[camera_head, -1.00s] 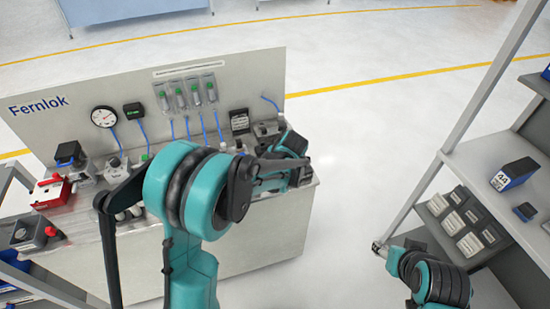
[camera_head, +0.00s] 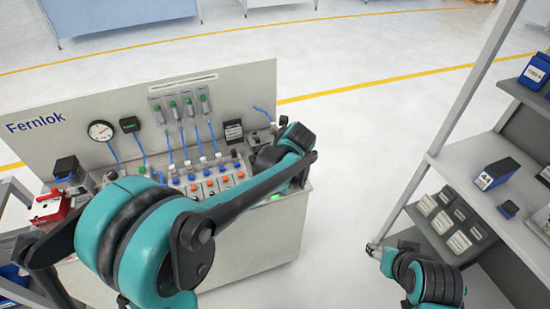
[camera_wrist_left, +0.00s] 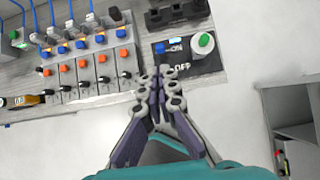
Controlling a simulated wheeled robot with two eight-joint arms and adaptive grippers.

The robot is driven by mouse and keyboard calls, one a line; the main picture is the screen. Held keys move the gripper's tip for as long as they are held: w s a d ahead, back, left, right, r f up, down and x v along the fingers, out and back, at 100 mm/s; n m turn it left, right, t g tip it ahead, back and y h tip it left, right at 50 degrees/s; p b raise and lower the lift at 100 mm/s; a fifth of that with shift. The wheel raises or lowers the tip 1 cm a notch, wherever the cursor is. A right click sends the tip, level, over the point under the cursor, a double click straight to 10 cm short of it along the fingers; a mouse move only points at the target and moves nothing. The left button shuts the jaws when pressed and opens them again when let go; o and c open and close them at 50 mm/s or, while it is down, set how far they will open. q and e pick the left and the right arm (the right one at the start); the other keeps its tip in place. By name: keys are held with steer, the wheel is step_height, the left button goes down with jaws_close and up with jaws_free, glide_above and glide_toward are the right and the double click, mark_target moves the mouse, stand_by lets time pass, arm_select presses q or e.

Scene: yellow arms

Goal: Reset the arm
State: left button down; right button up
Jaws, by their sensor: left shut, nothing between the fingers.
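My left gripper (camera_wrist_left: 163,72) is shut and empty in the left wrist view. Its fingertips are over the lower left edge of a dark ON/OFF switch panel (camera_wrist_left: 193,62) with a round green-centred knob (camera_wrist_left: 203,43) and a blue piece. I cannot tell whether the fingers touch it. In the head view my left arm (camera_head: 250,185) reaches from the lower left to the right end of the bench, and its fingertips are hard to make out there. My right gripper (camera_head: 373,248) is small at lower right, away from the bench; its jaw state is unclear.
The workbench (camera_head: 260,245) has an upright panel marked Fernlok (camera_head: 100,105), a gauge (camera_head: 100,130), blue tubes and a row of valves (camera_wrist_left: 90,70). A red device (camera_head: 48,205) stands at its left. A shelf rack (camera_head: 470,165) with boxes is at right. Open floor lies between.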

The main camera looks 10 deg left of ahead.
stand_by(0.3)
arm_select(q)
steer(key=s+a+f+n+h+b, duration=0.1)
steer(key=s+f+n+h+b, duration=0.1)
steer(key=s+n, duration=1)
steer(key=s+a+f+n+t+h+b, duration=0.1)
steer(key=s+n+b, duration=0.4)
steer(key=s+n, duration=0.8)
step_height(320, 180, down, 3)
steer(key=n+h, duration=0.1)
steer(key=n, duration=0.3)
steer(key=shift+s+a, duration=0.15)
steer(key=shift+s, duration=0.05)
